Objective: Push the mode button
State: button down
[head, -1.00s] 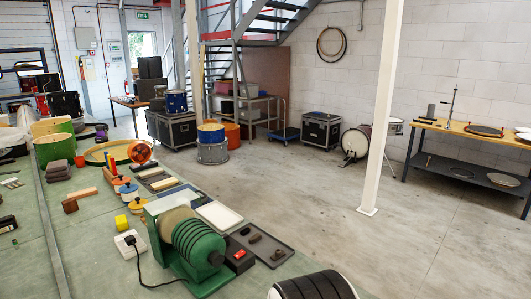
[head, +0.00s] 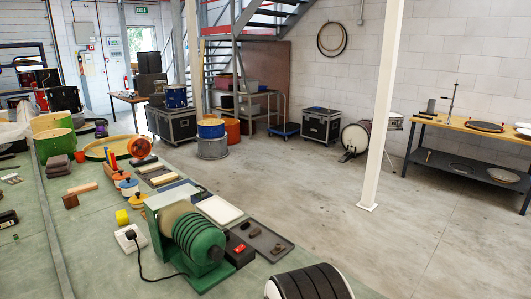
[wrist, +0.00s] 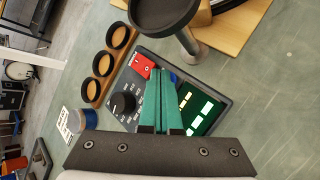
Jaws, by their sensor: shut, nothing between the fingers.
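In the wrist view my gripper (wrist: 158,70) is shut and empty, its two green fingers together. The fingers lie across a dark control panel (wrist: 122,88). The panel has a black knob (wrist: 123,103) left of the fingers, a red switch (wrist: 142,66) by the fingertips, and a green display with pale lit blocks (wrist: 196,108) at right. A small blue part (wrist: 173,76) shows just right of the fingers, partly hidden by them. I cannot tell which control is the mode button, or whether the fingertips touch the panel. The head view does not show this panel clearly.
In the wrist view a round black disc on a stem (wrist: 166,12) stands close above the panel. A wooden strip with dark round cups (wrist: 92,92) lies at left. In the head view a green belt machine (head: 190,232) and a dark tray (head: 262,240) stand on the green bench.

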jog(key=shift+r, duration=0.5)
notch_tip(320, 180, up, 6)
dwell(0.4)
jog(key=s+a+r+m+t+y, duration=0.2)
jog(key=s+a+r+m+y, duration=0.3)
jog(key=r+m, duration=0.4)
jog(key=s+a+r+m+t+y, duration=0.2)
jog(key=s+a+r+m+y, duration=0.3)
jog(key=r+m, duration=0.4)
jog(key=s+f+g, duration=0.6)
jog(key=s, duration=0.1)
jog(key=shift+a+f+m+g, duration=0.25)
jog(key=shift+a+m+g, duration=0.05)
jog(key=shift+a, duration=0.15)
